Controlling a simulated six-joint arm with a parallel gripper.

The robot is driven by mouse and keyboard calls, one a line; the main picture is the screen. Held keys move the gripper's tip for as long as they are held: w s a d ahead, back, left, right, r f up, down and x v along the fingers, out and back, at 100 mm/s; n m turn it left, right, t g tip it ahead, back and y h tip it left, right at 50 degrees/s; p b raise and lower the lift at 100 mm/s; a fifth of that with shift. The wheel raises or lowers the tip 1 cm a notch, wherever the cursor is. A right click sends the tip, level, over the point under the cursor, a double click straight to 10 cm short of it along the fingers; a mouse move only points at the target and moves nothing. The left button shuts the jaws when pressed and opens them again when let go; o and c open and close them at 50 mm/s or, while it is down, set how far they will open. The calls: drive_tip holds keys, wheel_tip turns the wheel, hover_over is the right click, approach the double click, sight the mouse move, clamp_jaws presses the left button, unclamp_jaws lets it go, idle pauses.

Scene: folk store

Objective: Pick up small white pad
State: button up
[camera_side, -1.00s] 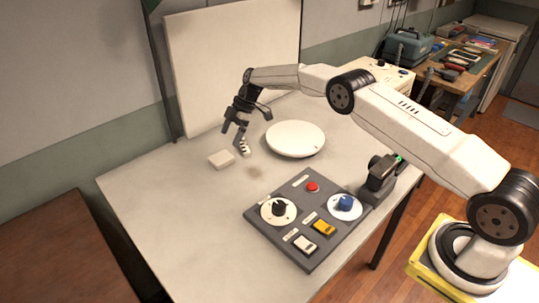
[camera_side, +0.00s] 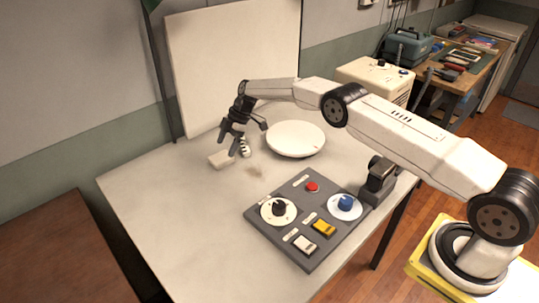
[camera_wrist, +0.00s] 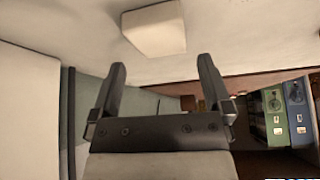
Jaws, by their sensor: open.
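The small white pad (camera_side: 221,159) lies on the grey table toward the back left in the side view. It also shows at the top of the wrist view (camera_wrist: 154,28), beyond the fingertips. My gripper (camera_side: 243,133) is open with nothing between its fingers, just above the pad and slightly to its right. In the wrist view both dark fingers of my gripper (camera_wrist: 163,72) are spread apart, and the pad is centred ahead of them. I cannot tell whether a finger touches the pad.
A small black-and-white striped object (camera_side: 244,149) stands close to the right of the pad. A round white dish (camera_side: 295,138) is further right. A grey control panel (camera_side: 262,233) with knobs and buttons lies in front. A white board (camera_side: 232,60) stands behind. The table's left front is clear.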

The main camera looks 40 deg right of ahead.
sight(221, 157)
drive_tip(key=shift+x, duration=2.1)
drive_tip(key=shift+c, duration=0.2)
drive_tip(key=c, duration=0.9)
